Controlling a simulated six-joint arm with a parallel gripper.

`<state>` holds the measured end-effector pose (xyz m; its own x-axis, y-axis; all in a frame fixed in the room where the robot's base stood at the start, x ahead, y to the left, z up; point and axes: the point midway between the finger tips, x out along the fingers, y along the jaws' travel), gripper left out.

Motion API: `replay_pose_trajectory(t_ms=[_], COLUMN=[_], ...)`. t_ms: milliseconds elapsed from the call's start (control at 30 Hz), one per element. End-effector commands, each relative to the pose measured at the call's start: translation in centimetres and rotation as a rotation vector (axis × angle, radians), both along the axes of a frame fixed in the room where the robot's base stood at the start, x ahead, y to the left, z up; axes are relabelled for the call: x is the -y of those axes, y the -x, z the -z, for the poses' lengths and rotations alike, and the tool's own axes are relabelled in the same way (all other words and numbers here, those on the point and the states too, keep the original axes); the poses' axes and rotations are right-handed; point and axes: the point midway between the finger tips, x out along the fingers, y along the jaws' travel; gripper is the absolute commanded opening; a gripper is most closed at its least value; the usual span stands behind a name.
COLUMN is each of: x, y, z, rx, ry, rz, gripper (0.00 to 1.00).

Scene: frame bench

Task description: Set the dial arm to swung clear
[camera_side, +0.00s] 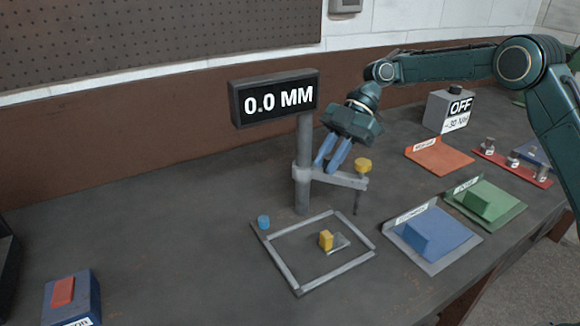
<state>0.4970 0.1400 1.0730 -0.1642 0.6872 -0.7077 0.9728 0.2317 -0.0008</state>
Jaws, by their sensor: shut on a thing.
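The dial arm (350,182) is a grey bar clamped to an upright post (304,140). It points right, with a yellow knob (363,165) on its outer end and a thin probe (357,203) hanging below. The probe hangs near the back right corner of a grey square frame (285,270) on the bench. My gripper (326,168) has blue fingers and reaches down from above. It is shut on the dial arm, close to the post; the exact contact is hard to see. The display (276,98) on the post reads 0.0 MM.
Inside the frame lie a yellow block (326,240) and a small grey plate (342,244). A blue peg (263,222) sits at its left corner. Blue (436,228), green (490,200) and orange (440,157) trays stand right. A grey box (448,110) reads OFF. A red switch (63,291) is front left.

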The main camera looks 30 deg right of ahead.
Motion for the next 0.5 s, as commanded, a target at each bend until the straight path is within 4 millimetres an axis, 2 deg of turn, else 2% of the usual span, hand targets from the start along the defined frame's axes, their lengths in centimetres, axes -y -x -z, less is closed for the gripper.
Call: replay_pose_trajectory(t_ms=[67,100,133,500], x=[-0.13,-0.13,-0.13,-0.07], y=[0.05,0.05,0.05,0.04], z=[-0.11,-0.11,-0.11,-0.05], rx=[0.002,0.002,0.002,0.0], ry=[-0.004,-0.004,-0.004,-0.001], rz=[-0.003,-0.003,-0.003,0.002], gripper=[0.0,0.23,0.29,0.29])
